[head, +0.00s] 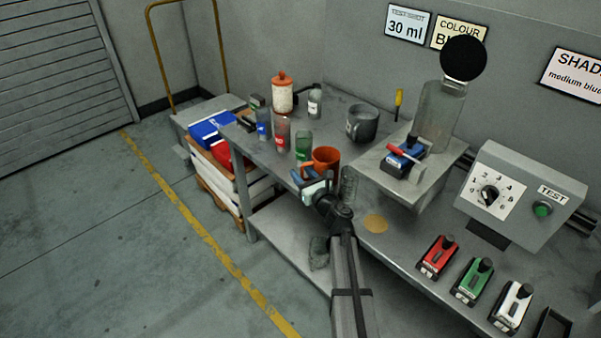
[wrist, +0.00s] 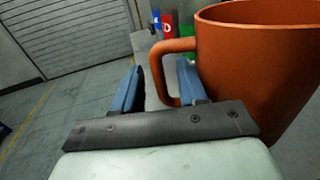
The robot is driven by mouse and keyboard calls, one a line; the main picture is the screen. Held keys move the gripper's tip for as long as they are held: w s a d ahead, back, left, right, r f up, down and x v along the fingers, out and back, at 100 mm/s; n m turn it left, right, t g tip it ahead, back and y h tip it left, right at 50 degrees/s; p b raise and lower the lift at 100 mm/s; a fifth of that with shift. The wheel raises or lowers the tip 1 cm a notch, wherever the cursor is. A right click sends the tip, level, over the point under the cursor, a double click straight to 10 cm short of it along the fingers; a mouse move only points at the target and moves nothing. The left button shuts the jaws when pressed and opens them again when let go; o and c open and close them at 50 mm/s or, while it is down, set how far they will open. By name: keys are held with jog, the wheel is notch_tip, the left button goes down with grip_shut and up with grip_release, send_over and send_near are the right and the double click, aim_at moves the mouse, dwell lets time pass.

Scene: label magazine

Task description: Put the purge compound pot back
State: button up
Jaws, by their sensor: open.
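An orange mug (head: 326,161) stands near the front edge of the bench; it fills the right of the wrist view (wrist: 260,60). Its handle (wrist: 162,72) shows between the two blue fingers of my gripper (wrist: 158,68). My gripper is open, and in the head view (head: 314,187) it is just in front of the mug. I cannot tell whether a finger touches the handle. A white pot with an orange lid (head: 282,97) stands upright at the back left of the bench. No label naming the purge compound can be read.
Blue, red and green cups (head: 282,135) stand left of the mug. A dark grey mug (head: 362,124) stands behind. A dispenser stand (head: 400,172) is to the right, then a test box (head: 520,195) and coloured switch blocks (head: 472,281). A tan disc (head: 375,223) lies on bare bench.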

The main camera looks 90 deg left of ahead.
jog(key=v, duration=1)
jog(key=shift+w+d, duration=0.2)
jog(key=shift+d, duration=0.1)
jog(key=shift+f, duration=0.1)
